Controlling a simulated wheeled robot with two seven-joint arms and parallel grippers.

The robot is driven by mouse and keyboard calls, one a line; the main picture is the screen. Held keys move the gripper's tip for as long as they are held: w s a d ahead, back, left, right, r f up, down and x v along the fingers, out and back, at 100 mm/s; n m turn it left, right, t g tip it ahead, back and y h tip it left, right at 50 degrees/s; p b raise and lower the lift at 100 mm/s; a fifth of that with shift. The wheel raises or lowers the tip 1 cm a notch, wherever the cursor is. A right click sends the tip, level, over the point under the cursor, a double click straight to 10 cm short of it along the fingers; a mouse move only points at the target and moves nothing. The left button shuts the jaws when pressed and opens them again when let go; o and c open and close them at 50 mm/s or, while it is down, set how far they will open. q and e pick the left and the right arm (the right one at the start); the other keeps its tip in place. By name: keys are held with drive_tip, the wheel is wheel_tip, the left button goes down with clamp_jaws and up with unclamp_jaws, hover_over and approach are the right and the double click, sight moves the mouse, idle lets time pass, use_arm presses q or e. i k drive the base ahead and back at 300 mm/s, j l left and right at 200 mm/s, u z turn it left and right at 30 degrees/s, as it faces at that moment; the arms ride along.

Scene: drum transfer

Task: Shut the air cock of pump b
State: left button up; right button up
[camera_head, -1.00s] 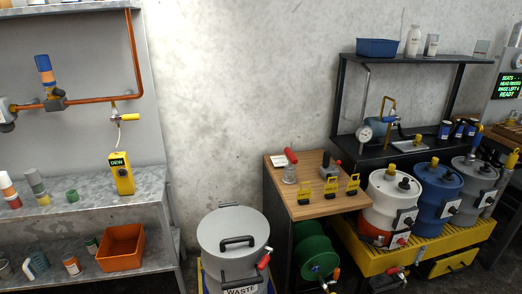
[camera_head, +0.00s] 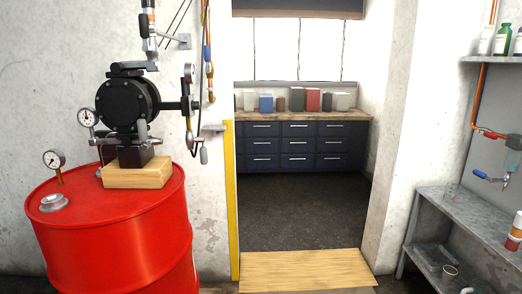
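A black round pump (camera_head: 128,103) sits on a wooden block (camera_head: 138,173) on top of a red drum (camera_head: 115,235) at the left. No label on it can be read, so I cannot tell whether it is pump b. A hose with blue and orange fittings (camera_head: 208,55) hangs to the right of the pump. Another small fitting (camera_head: 189,132) is on the pump's right side. Whether either is an air cock, and its setting, is too small to tell. Neither of my grippers is in view.
A doorway with a wooden board (camera_head: 305,270) on its floor opens right of the drum. Dark blue drawers (camera_head: 300,145) stand beyond it. At the right, a blue-handled cock (camera_head: 486,175) is on a pipe above a metal shelf (camera_head: 465,212).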

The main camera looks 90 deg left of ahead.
sight(203, 149)
drive_tip(key=u, duration=3.15)
